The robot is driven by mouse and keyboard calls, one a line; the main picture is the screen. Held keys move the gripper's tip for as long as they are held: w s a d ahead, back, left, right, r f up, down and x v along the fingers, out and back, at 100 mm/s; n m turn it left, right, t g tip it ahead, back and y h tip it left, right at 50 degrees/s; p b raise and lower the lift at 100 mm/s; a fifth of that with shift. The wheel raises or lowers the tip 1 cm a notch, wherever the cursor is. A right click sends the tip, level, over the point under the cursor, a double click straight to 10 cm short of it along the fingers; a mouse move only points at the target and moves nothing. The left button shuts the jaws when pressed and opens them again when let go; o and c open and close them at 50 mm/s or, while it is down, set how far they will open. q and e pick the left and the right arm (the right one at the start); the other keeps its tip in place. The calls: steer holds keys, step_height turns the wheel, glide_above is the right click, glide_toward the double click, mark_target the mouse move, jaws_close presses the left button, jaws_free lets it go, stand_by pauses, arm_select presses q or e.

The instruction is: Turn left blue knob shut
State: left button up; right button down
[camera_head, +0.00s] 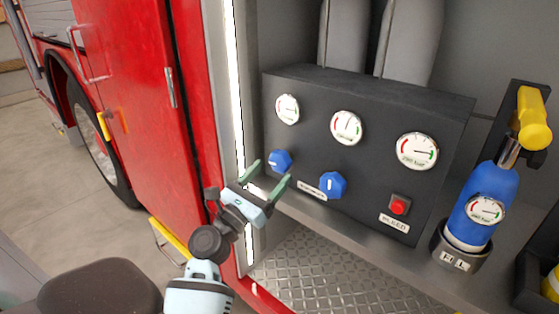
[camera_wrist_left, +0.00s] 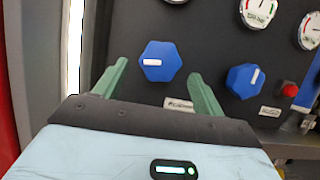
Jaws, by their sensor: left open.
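The left blue knob (camera_head: 280,161) is on a dark control panel (camera_head: 312,143), with a white mark across its face. It also shows in the left wrist view (camera_wrist_left: 160,62), where its white mark lies nearly horizontal. My left gripper (camera_head: 268,174) is open, with green fingers, just in front of and slightly below the left knob in the head view. In the left wrist view its fingertips (camera_wrist_left: 158,70) stand to either side of the knob, which shows between them. I cannot tell whether they touch it. My right gripper is not in view.
A second blue knob (camera_head: 332,185) sits to the right, then a red button (camera_head: 399,205). Three gauges (camera_head: 346,128) line the panel's top. A blue extinguisher (camera_head: 482,200) stands at the right. A red door (camera_head: 140,110) and lit frame edge (camera_head: 238,90) are close on the left.

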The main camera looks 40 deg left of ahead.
mark_target(276, 167)
arm_select(q)
steer(key=x, duration=0.4)
steer(key=shift+w+r+p, duration=0.1)
steer(key=shift+p, duration=0.2)
steer(key=shift+w, duration=0.25)
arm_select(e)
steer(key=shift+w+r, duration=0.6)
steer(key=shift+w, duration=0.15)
arm_select(q)
steer(key=c, duration=1)
steer(key=shift+o, duration=0.2)
